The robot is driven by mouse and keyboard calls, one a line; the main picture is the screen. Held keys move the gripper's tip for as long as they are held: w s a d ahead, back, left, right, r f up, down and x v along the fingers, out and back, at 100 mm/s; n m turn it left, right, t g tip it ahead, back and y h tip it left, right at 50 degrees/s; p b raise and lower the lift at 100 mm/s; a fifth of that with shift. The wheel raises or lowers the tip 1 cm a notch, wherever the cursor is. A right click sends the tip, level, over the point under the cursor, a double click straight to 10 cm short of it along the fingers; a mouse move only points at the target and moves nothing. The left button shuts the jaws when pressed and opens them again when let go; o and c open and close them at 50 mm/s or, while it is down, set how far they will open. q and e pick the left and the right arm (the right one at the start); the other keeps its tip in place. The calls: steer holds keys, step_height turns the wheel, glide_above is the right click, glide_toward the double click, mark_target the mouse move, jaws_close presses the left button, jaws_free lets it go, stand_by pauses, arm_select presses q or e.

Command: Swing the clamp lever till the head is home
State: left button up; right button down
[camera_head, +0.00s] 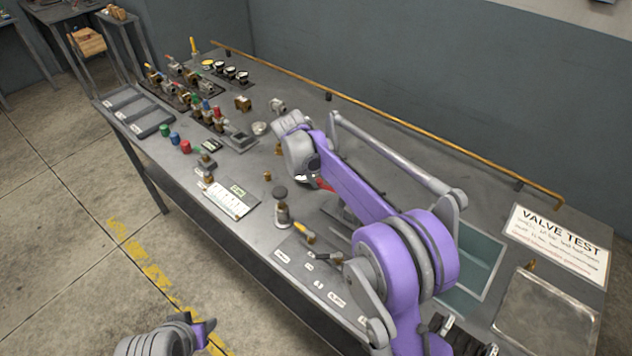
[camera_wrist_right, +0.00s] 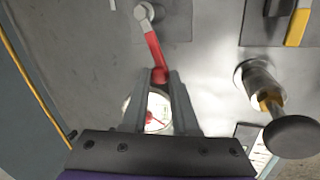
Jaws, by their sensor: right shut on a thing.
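The clamp lever has a red handle (camera_wrist_right: 154,50) on a grey pivot in the right wrist view; a red bit of it (camera_head: 324,184) shows beside my wrist in the head view. My right gripper (camera_wrist_right: 163,82) is shut on the rounded red end of the handle, with one finger on each side. The lever runs up and slightly left from the fingers to its pivot. I cannot make out the clamp head. In the head view my right arm hides much of the fixture. My left arm shows only in part at the bottom left, without its fingers.
A round dial (camera_wrist_right: 157,113) lies behind my fingers. A round-topped plunger (camera_wrist_right: 292,136) stands close at right, also seen in the head view (camera_head: 281,204). A yellow handle (camera_wrist_right: 298,27) is at the upper right. Several small fittings crowd the bench (camera_head: 335,125) to the left.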

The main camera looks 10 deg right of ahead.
arm_select(q)
steer(key=shift+w+r+p, duration=0.25)
steer(key=shift+r+p, duration=0.1)
steer(key=shift+r, duration=0.3)
arm_select(e)
steer(key=shift+w+d+m+g, duration=0.25)
steer(key=shift+w+d+m, duration=0.2)
steer(key=shift+m, duration=0.4)
steer(key=shift+w+d+m+g, duration=0.3)
steer(key=shift+w+m, duration=0.2)
steer(key=shift+m, duration=0.35)
steer(key=c, duration=0.7)
jaws_free()
arm_select(q)
steer(key=shift+w+r+p, duration=0.25)
steer(key=shift+r+p, duration=0.1)
steer(key=shift+r, duration=0.1)
arm_select(e)
steer(key=v, duration=1)
steer(key=shift+a+r, duration=0.25)
steer(key=shift+r, duration=0.05)
